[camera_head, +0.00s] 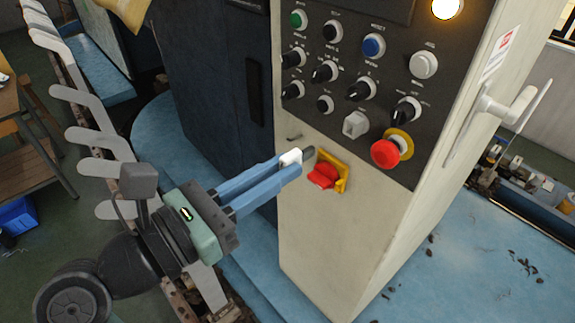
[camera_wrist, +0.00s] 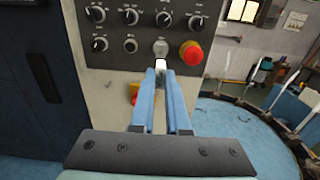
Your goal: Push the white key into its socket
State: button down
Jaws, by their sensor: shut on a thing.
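My gripper (camera_head: 288,165) is shut on the white key (camera_head: 291,157) at its fingertips. A dark grey end of the key points right, toward the cabinet front. In the wrist view the key's white part (camera_wrist: 161,64) shows between the blue fingertips (camera_wrist: 160,72). The likely socket is a pale, squarish fitting (camera_head: 355,125) low on the dark control panel, left of the red emergency button. In the head view the key is left of and below it, apart from it. In the wrist view this fitting (camera_wrist: 161,47) is just above the key; the gap in depth is unclear there.
A red rotary switch on a yellow plate (camera_head: 327,172) is close right of the fingertips. A red emergency button (camera_head: 385,153) and several knobs (camera_head: 360,89) crowd the panel. A white handle (camera_head: 505,107) projects from the cabinet's right side.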

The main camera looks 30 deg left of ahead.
jog(key=shift+w+d+f+b, duration=0.1)
jog(key=shift+f+b, duration=0.05)
jog(key=shift+b, duration=0.15)
jog(key=shift+x, duration=2.9)
jog(key=shift+x, duration=1.6)
jog(key=c, duration=0.8)
grip_release()
jog(key=shift+c, duration=0.2)
jog(key=b, duration=0.5)
send_near(314, 152)
jog(key=shift+w+f, duration=0.1)
